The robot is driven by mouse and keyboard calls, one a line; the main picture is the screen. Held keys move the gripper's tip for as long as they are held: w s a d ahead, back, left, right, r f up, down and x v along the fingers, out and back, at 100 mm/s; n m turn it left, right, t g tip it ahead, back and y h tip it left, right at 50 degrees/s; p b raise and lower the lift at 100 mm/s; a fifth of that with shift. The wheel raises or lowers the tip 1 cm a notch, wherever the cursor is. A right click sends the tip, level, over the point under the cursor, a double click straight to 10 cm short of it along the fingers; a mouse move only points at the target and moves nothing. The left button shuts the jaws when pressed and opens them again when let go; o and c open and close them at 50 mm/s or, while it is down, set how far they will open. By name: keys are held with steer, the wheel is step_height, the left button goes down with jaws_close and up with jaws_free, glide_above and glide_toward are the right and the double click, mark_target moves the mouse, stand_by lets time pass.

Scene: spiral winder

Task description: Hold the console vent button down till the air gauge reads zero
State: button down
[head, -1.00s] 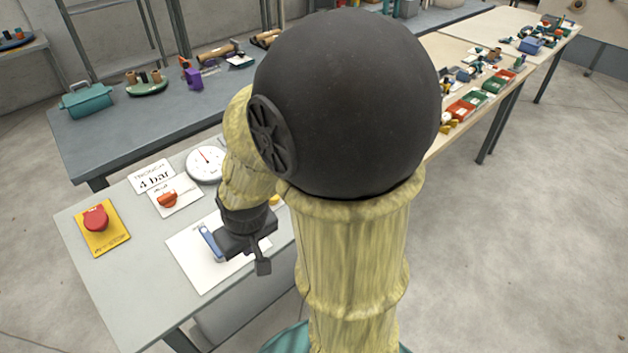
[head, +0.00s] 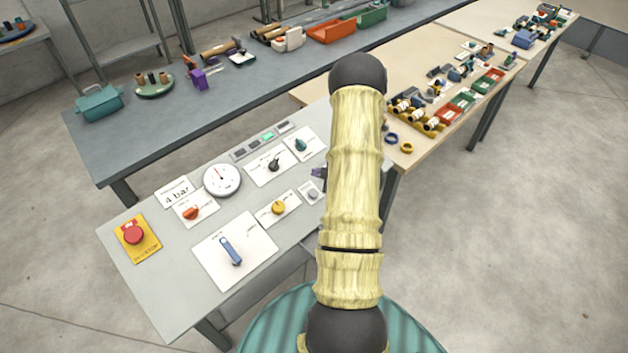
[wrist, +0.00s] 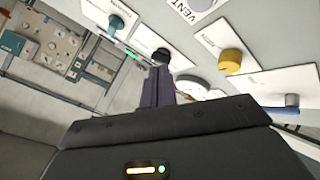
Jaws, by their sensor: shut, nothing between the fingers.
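The vent button (head: 312,194) is a grey round button on a small white plate at the right edge of the console in the head view. In the wrist view its cap (wrist: 201,3) is cut off at the top edge, beside the word VENT. My gripper (wrist: 159,70) is shut and empty; its dark fingers appear apart from the button. In the head view my arm mostly hides it. The air gauge (head: 221,181) is a white round dial, its needle pointing up and slightly left; its scale is too small to read. A card (head: 176,192) beside it says 4 bar.
Around the button are a yellow knob (head: 278,208), a black knob (head: 274,164) and a teal knob (head: 302,145). A blue lever (head: 232,252), an orange knob (head: 191,213) and a red stop button (head: 134,234) are further left. A wooden table (head: 400,165) with parts stands right.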

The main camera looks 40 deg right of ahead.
mark_target(311, 190)
steer(key=s, duration=0.1)
steer(key=s+y, duration=0.1)
steer(key=s+n+t+p, duration=0.1)
steer(key=shift+d, duration=0.25)
steer(key=shift+w, duration=0.1)
steer(key=shift+w+a+f+b, duration=0.1)
steer(key=shift+w+f+b, duration=0.35)
steer(key=shift+f+b, duration=0.75)
steer(key=shift+w+d+f+b, duration=0.1)
steer(key=shift+w+f+b, duration=0.5)
steer(key=shift+f, duration=0.95)
steer(key=shift+w+a+f+b, duration=0.1)
steer(key=shift+w+f+b, duration=0.15)
steer(key=shift+f+b, duration=1)
steer(key=shift+f, duration=0.25)
steer(key=shift+w+f+b, duration=0.15)
steer(key=shift+f+b, duration=0.15)
steer(key=shift+b, duration=0.1)
steer(key=shift+w+f+b, duration=0.1)
steer(key=shift+f+b, duration=0.25)
steer(key=shift+b, duration=0.05)
stand_by(2.3)
